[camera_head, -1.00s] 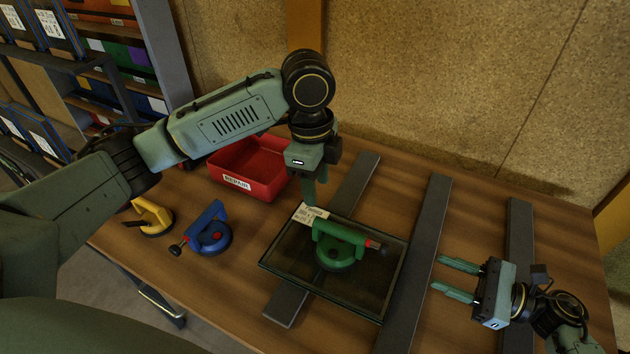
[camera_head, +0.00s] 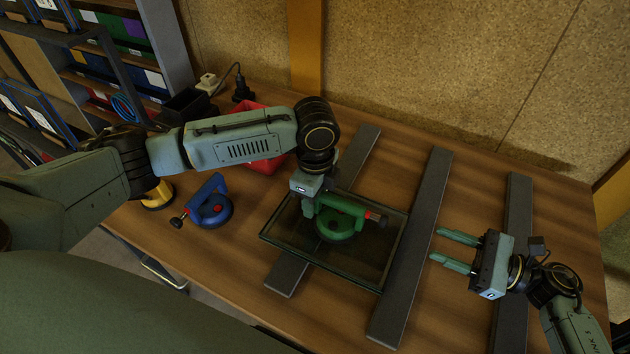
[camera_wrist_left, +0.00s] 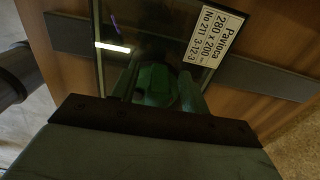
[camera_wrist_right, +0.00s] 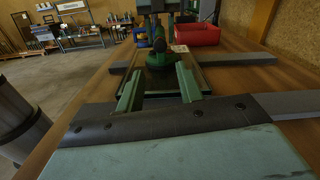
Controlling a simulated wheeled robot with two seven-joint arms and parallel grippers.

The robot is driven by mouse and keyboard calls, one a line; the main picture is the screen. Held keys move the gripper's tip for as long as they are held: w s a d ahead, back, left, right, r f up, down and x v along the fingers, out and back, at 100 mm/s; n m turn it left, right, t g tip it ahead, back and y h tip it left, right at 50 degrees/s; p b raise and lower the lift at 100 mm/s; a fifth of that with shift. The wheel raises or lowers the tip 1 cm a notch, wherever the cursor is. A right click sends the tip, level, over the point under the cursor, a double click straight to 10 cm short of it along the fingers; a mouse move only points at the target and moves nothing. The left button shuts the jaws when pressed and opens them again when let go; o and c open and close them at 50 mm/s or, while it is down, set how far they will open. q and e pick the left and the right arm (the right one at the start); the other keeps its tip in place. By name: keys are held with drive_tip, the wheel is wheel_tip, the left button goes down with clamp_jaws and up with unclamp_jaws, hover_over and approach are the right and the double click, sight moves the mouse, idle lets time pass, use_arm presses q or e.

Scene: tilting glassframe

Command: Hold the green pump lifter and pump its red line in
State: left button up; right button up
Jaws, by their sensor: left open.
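The green pump lifter (camera_head: 338,223) sits on the dark glass pane (camera_head: 372,262). Its plunger end with a red line (camera_head: 371,214) points right, toward my right gripper. My left gripper (camera_head: 308,208) is at the left end of the lifter's handle, pointing down with its jaws open; whether the handle is between the fingers is hard to tell. In the left wrist view the lifter (camera_wrist_left: 155,85) is dim between the fingers. My right gripper (camera_head: 457,250) is open and empty, right of the pane, its fingers pointing left at the lifter, which also shows in the right wrist view (camera_wrist_right: 160,58).
The pane lies across dark bars, one (camera_head: 418,245) right of it and another (camera_head: 516,230) under my right gripper's side. A blue lifter (camera_head: 211,208) and a yellow lifter (camera_head: 158,196) stand left. A red bin (camera_head: 262,164) stands behind my left arm. A label (camera_wrist_left: 213,40) is on the pane.

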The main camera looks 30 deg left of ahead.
use_arm(q)
drive_tip(key=shift+f, duration=0.55)
clamp_jaws()
use_arm(e)
drive_tip(key=shift+d, duration=0.1)
clamp_jaws()
drive_tip(key=d+r+m+h, duration=0.1)
drive_tip(key=d+r+h, duration=0.2)
drive_tip(key=d, duration=0.1)
drive_tip(key=shift+d+r+m+h, duration=0.3)
drive_tip(key=shift+d+r+m, duration=0.05)
drive_tip(key=shift+d+m, duration=0.05)
